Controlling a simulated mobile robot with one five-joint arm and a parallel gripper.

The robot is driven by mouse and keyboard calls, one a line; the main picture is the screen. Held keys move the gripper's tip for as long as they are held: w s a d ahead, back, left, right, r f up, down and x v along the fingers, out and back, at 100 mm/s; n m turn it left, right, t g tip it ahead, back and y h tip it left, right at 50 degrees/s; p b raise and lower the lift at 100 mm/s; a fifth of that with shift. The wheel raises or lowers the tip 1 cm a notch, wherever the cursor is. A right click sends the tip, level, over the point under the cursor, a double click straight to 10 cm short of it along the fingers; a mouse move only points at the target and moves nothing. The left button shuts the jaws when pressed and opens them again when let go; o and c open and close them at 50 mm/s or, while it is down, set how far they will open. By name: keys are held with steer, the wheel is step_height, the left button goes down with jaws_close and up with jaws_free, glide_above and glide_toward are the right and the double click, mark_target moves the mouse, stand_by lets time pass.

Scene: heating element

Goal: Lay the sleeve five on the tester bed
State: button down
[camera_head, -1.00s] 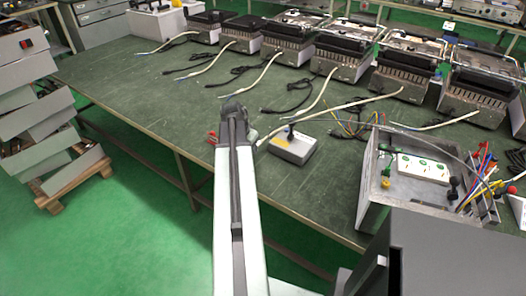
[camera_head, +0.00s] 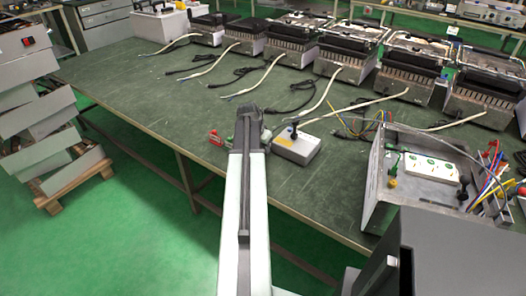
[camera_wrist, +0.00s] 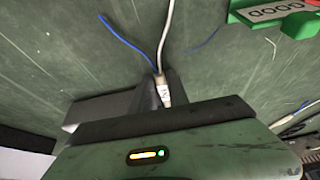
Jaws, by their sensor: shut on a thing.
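My gripper (camera_wrist: 165,88) is shut on a small white sleeve (camera_wrist: 164,93) with a dark mark that I cannot read clearly. A white cable runs up from the sleeve and a blue wire sticks out to the upper left. In the head view my gripper (camera_head: 250,122) is over the bench's front part, mostly hidden behind my arm. A pale box with a black lever and a yellow patch (camera_head: 297,148) stands just right of it. An open metal box with a white socket strip (camera_head: 428,168) is farther right. I cannot tell which part is the tester bed.
Several grill-like appliances (camera_head: 345,55) with trailing cables line the back of the green bench (camera_head: 150,85). A red item (camera_head: 215,137) lies left of my gripper. The wrist view shows a green holder marked GOOD (camera_wrist: 270,12). Stacked grey boxes (camera_head: 35,120) stand at the left.

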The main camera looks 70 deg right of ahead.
steer(key=shift+f, duration=0.1)
steer(key=c, duration=1.3)
jaws_free()
steer(key=p+v, duration=1.1)
steer(key=v, duration=0.1)
steer(key=shift+w+a, duration=0.1)
